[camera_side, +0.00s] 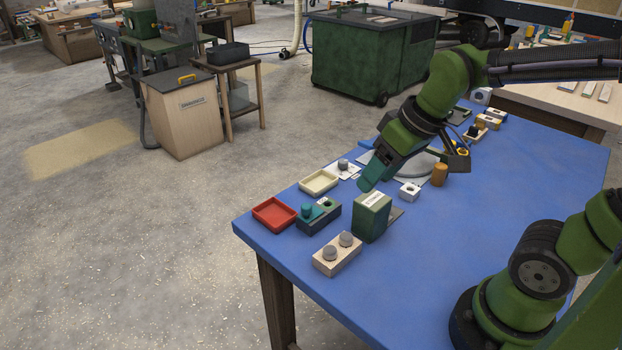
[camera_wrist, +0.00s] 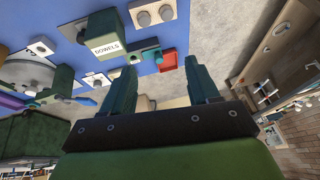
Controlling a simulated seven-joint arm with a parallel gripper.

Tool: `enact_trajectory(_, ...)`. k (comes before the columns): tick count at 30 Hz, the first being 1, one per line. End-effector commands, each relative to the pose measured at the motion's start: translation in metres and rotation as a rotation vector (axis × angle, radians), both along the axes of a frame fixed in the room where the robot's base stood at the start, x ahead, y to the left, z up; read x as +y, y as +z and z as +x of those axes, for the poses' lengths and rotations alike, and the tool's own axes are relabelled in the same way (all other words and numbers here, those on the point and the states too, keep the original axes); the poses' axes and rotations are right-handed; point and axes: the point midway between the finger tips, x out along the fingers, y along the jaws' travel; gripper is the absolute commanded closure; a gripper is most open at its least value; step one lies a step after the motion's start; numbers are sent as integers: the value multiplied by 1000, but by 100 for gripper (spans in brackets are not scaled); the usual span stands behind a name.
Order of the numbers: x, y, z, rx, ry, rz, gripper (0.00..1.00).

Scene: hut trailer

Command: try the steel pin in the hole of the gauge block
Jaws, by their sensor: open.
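My gripper (camera_side: 372,178) is open and tilted down, above the blue table beside the green box. In the wrist view its two fingers (camera_wrist: 158,75) stand wide apart with nothing held between them. A small white block with a dark round hole (camera_side: 410,192) sits right of the gripper and looks like the gauge block. A dark block (camera_side: 326,216) with a teal knob and a dark opening stands left of the green box; it also shows in the wrist view (camera_wrist: 149,57). A short grey cylinder (camera_side: 343,164) on a white card may be the steel pin; I cannot tell for sure.
A green box labelled DOWELS (camera_side: 371,217) stands close below the gripper. A red tray (camera_side: 274,214), a cream tray (camera_side: 318,181) and a pale block with two grey knobs (camera_side: 337,255) are near the left end. An orange cylinder (camera_side: 439,175) stands farther right.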

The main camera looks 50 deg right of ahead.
Motion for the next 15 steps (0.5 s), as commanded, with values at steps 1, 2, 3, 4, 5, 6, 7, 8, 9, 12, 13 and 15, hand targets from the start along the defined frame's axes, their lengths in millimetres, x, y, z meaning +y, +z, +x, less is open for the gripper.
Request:
enact_trajectory(1,0,-4,8,32,115,-55,40)
enact_trajectory(2,0,-6,12,46,191,-88,40)
enact_trajectory(3,-1,-9,16,63,298,-132,40)
enact_trajectory(4,-1,-11,20,77,381,-163,40)
enact_trajectory(5,-1,-12,24,89,465,-192,40)
enact_trajectory(6,-1,-15,28,104,578,-229,40)
enact_trajectory(7,-2,-17,31,116,664,-254,40)
enact_trajectory(8,-2,-18,34,124,749,-278,40)
enact_trajectory(9,-2,-20,38,134,864,-307,40)
enact_trajectory(12,-3,-24,47,154,1152,-368,40)
enact_trajectory(13,-4,-26,50,158,1239,-383,40)
enact_trajectory(15,-5,-27,55,160,1440,-414,40)
